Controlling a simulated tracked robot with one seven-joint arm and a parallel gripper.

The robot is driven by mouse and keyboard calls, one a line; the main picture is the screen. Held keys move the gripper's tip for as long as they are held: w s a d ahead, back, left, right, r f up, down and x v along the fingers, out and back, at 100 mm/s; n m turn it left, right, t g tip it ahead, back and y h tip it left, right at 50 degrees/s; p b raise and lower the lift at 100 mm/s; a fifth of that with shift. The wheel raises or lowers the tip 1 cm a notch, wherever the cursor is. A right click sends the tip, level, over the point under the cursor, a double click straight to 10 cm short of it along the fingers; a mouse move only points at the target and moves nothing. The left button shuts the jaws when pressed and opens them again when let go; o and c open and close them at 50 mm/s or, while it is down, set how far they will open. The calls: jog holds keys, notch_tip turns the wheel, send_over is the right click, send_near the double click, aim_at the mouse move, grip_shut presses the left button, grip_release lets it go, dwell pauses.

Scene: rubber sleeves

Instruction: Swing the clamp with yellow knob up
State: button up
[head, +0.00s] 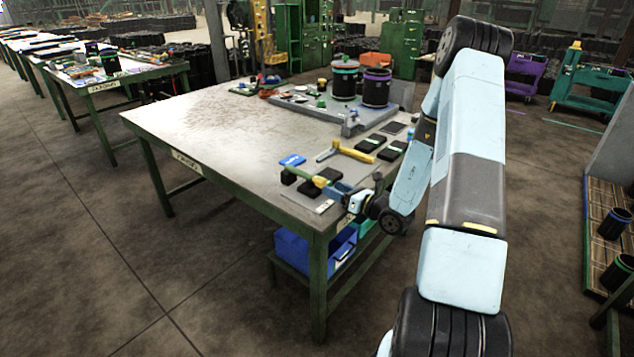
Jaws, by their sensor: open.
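My gripper (319,183) is at the near right corner of the workbench (205,120), low over a grey plate (300,200). Its dark fingertips are small in this view; it is open. A green bar (297,174) with dark blocks at its left end lies right at the fingers. A small yellowish spot beside the fingers may be the yellow knob, but I cannot tell. The clamp's shape and angle cannot be made out, and I cannot tell whether the fingers touch it. Part of that area is hidden by my gripper and wrist.
Behind my gripper lie a blue card (292,160), a yellow-handled tool (352,153) and black blocks (370,143). Two dark sleeves, one with a purple band (376,88), stand farther back. A blue bin (300,250) sits under the bench. The bench's left half is clear.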

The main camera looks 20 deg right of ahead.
aim_at(317, 181)
jog(key=x, duration=0.7)
jog(key=shift+w+a, duration=0.25)
jog(key=shift+w, duration=0.05)
grip_shut()
dwell(0.4)
